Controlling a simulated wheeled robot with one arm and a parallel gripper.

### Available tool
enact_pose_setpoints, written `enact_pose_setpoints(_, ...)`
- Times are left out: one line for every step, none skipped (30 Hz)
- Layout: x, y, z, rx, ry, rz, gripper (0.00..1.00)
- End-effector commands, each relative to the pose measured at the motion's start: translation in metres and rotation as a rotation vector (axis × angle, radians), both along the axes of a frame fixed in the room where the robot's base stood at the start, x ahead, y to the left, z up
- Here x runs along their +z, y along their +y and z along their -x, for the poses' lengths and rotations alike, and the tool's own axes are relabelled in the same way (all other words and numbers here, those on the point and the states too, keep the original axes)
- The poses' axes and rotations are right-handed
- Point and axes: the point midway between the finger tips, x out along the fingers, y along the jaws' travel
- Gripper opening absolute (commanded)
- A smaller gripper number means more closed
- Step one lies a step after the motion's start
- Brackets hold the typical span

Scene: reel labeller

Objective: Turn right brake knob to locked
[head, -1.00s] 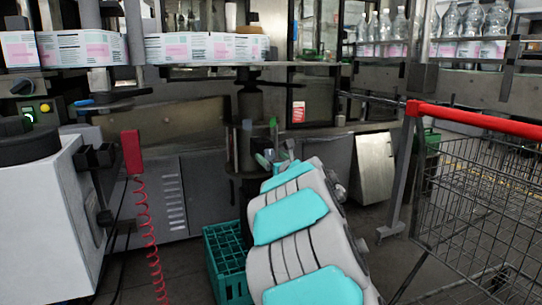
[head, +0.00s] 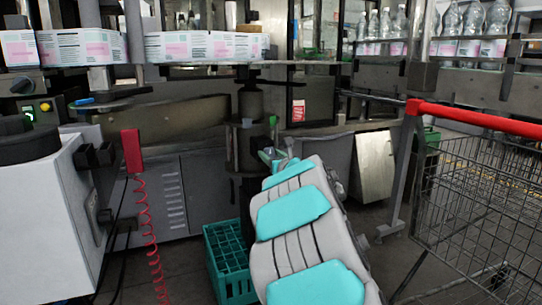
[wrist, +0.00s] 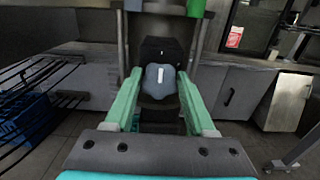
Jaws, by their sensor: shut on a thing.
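The knob (wrist: 160,78) is grey-blue with a white line on its face, and the line stands nearly upright with a slight tilt. It sits in front of a dark block in the middle of the wrist view. My gripper (wrist: 159,74) has its two green fingers on either side of the knob and is shut on it. In the head view my gripper (head: 270,156) is at the dark post behind my arm. The knob cannot be made out there, and I cannot read any lock marking.
A green crate (head: 229,264) stands on the floor left of my arm. A wire cart with a red handle (head: 480,118) is at the right. A shelf edge with boxes (head: 205,48) runs above. A red handset (head: 131,152) with a coiled cord hangs at the left.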

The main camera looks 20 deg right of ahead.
Motion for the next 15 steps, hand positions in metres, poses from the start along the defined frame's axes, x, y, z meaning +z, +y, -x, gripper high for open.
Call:
enact_pose_setpoints(-0.0003,0.0003,-0.0001,0.001,0.001,0.000,0.17)
enact_pose_setpoints(-0.0004,0.0003,0.0000,0.001,0.001,0.000,0.14)
enact_pose_setpoints(-0.0004,0.0003,0.0000,0.001,0.001,0.000,0.09)
enact_pose_setpoints(-0.0004,0.0003,0.0000,0.001,0.001,0.000,0.06)
enact_pose_setpoints(-0.0004,0.0003,0.0000,0.001,0.001,0.000,0.02)
enact_pose_setpoints(-0.0004,0.0003,0.0000,0.001,0.001,0.000,0.00)
enact_pose_setpoints(-0.0005,0.0003,0.0000,0.001,0.001,0.000,0.00)
enact_pose_setpoints(-0.0005,0.0003,0.0000,0.001,0.001,0.000,0.00)
enact_pose_setpoints(-0.0007,0.0003,0.0000,0.001,0.001,-0.002,0.00)
enact_pose_setpoints(-0.0010,0.0002,0.0000,0.001,0.001,-0.004,0.00)
enact_pose_setpoints(-0.0012,0.0002,0.0000,0.001,0.001,-0.008,0.00)
enact_pose_setpoints(-0.0015,0.0002,0.0000,0.001,0.000,-0.013,0.00)
enact_pose_setpoints(-0.0019,0.0002,0.0000,0.001,0.000,-0.019,0.00)
enact_pose_setpoints(-0.0023,0.0001,0.0000,0.001,0.000,-0.027,0.00)
enact_pose_setpoints(-0.0028,0.0000,0.0001,0.001,-0.002,-0.040,0.00)
